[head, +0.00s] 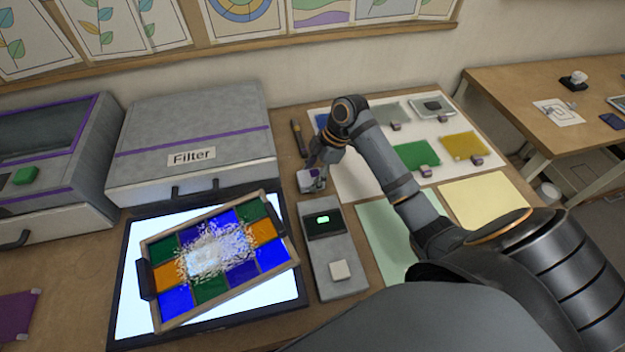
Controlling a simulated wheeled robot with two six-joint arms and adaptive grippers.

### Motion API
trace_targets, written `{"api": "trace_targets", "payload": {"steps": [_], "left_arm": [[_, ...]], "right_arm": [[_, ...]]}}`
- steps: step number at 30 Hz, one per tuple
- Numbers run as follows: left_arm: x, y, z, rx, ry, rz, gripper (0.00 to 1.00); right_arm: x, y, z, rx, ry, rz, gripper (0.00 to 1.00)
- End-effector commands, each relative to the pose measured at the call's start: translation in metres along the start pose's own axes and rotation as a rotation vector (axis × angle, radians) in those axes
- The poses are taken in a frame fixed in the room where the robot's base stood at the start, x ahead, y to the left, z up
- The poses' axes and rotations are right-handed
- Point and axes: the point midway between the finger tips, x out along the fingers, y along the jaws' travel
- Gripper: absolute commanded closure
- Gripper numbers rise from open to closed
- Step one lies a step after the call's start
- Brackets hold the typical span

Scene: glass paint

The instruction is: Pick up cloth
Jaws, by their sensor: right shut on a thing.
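My right gripper (317,160) reaches in from the right and points down beside the top end of a grey device (338,278). It is shut on a small pale grey-and-purple block (309,181). I cannot tell whether this block is the cloth, as it is small and partly covered by the fingers. A flat purple piece (14,316) lies at the left edge, cut off by the picture; it may be cloth. My left gripper is not in view.
A framed coloured glass panel (278,219) with white grains lies tilted on a lit panel (128,321). A grey Filter box (193,128) stands behind. Coloured sheets with small blocks lie on a white board (352,180). A second table (505,80) stands at right.

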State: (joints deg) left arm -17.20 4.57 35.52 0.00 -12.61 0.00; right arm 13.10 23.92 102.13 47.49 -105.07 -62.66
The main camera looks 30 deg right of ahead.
Motion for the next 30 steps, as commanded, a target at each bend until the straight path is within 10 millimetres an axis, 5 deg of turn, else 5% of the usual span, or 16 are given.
{"api": "trace_targets", "payload": {"steps": [8, 10, 18, 30], "left_arm": [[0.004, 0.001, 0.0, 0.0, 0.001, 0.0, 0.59], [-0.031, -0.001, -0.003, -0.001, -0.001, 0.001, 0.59], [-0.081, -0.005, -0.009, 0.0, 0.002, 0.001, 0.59], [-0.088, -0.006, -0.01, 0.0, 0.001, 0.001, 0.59]], "right_arm": [[-0.058, -0.048, -0.049, -0.008, 0.002, 0.007, 0.75], [-0.074, -0.072, -0.067, -0.002, 0.005, -0.005, 0.75], [-0.08, -0.116, -0.092, 0.002, 0.006, -0.004, 0.75], [-0.076, -0.127, -0.096, 0.0, 0.001, 0.001, 0.75]]}}
